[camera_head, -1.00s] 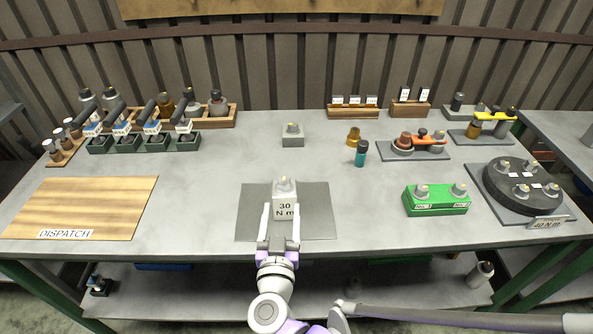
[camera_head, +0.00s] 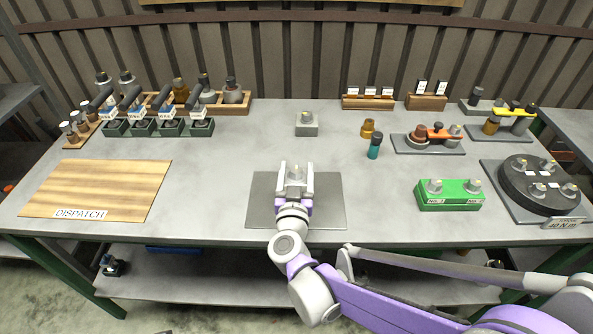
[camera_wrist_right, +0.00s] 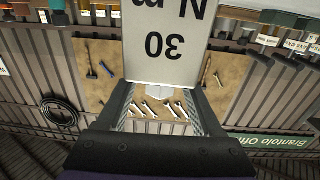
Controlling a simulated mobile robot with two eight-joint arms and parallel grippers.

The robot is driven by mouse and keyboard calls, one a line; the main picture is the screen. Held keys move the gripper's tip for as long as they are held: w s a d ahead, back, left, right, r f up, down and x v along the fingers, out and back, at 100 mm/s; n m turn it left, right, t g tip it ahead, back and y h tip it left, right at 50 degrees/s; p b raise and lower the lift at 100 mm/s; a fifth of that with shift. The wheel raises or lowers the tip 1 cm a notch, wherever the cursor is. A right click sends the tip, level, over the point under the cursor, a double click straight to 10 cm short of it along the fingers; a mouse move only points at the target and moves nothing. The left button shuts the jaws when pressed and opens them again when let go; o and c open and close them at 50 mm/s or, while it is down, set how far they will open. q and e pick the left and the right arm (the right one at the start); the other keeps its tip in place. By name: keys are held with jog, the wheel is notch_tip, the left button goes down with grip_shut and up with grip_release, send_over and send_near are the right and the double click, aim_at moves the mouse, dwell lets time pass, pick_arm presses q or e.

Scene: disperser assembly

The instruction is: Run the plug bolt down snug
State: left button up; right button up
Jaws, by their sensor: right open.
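A pale block with a bolt head on top (camera_head: 295,174) stands on the grey mat (camera_head: 262,213) at the front middle of the bench. My right gripper (camera_head: 296,168) is open, with one finger on each side of the block. In the head view, the gripper covers the block's front. No other part is clearly marked as the plug bolt. My left gripper is out of view.
Behind the mat stands a small grey block with a bolt (camera_head: 306,124). To the right are a teal bottle (camera_head: 374,148), a green two-bolt block (camera_head: 449,196) and a dark round fixture labelled 40 N m (camera_head: 520,205). The wooden dispatch board (camera_head: 100,185) lies left. The bench between is clear.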

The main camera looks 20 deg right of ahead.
grip_shut()
dwell(0.3)
jog(key=shift+m+h, duration=0.4)
jog(key=shift+g+h, duration=0.4)
jog(key=shift+h, duration=0.1)
jog(key=shift+m, duration=0.3)
grip_release()
